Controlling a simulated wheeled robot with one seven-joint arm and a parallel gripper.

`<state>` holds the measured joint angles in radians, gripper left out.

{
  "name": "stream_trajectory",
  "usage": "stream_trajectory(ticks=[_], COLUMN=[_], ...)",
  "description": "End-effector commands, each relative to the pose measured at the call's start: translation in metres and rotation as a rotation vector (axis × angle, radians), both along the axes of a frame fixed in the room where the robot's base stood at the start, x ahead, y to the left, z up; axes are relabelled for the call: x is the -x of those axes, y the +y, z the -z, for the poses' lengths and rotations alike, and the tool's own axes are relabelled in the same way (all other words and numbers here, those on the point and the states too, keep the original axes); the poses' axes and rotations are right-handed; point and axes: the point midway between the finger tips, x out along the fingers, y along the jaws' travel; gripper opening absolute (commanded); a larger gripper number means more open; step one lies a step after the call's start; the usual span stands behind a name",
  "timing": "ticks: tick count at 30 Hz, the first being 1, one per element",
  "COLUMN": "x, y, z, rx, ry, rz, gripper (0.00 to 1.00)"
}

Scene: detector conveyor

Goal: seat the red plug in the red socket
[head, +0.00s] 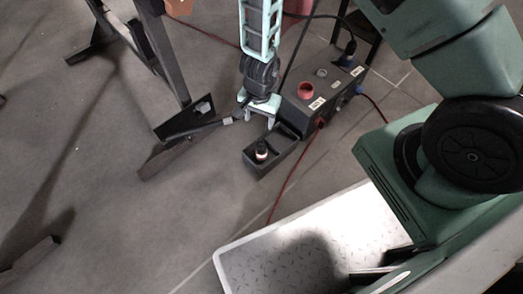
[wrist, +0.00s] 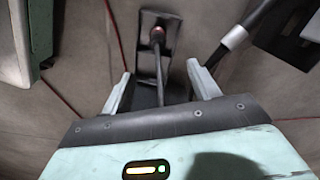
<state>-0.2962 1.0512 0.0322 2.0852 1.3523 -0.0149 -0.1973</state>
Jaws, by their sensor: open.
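My gripper (head: 257,110) points down at the left end of the dark socket box (head: 296,110). Its fingers are spread in the wrist view (wrist: 160,80), with no plug clamped between them.
A dark stand leg (head: 185,122) is close left of my gripper. A red cable (head: 293,172) crosses the floor. Open floor lies to the lower left.

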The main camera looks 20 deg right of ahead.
Motion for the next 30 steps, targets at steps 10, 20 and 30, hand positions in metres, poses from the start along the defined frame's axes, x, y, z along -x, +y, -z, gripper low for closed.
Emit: stream_trajectory(ticks=[10, 20, 30], x=[0.001, 0.001, 0.001], y=[-0.006, -0.006, -0.006], z=[0.052, 0.102, 0.129], rx=[0.016, 0.015, 0.015], ry=[0.005, 0.005, 0.004], rz=[0.024, 0.023, 0.021], gripper=[0.61, 0.61, 0.61])
